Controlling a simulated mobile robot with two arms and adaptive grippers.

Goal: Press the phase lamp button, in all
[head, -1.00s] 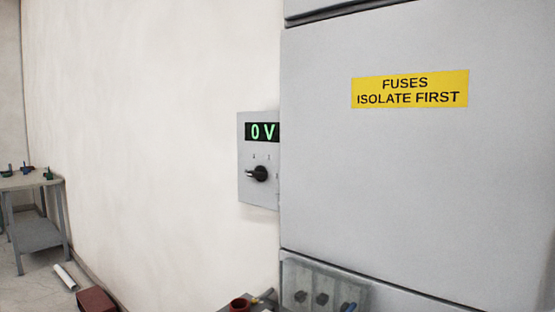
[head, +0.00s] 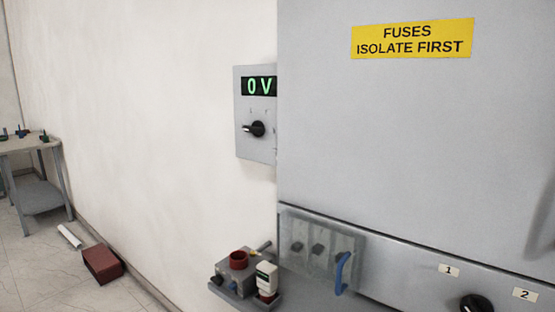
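I cannot make out a phase lamp button for certain in the head view. A grey wall panel (head: 255,145) with a green "0 V" display (head: 259,87) and a black rotary knob (head: 254,129) hangs on the wall, left of the large grey cabinet (head: 400,150). Below the cabinet door, a black knob (head: 476,303) is cut by the bottom edge, near labels "1" (head: 449,270) and "2" (head: 525,295). A clear cover (head: 312,236) with a blue handle (head: 342,273) sits over several dark switches. Neither of my grippers is in view.
A small grey tray (head: 237,291) holds a grey block with a red ring (head: 239,258) and a white device (head: 266,279). A side table (head: 38,146) with small tools stands far left. A red box (head: 101,264) and a white roll (head: 70,235) lie on the floor.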

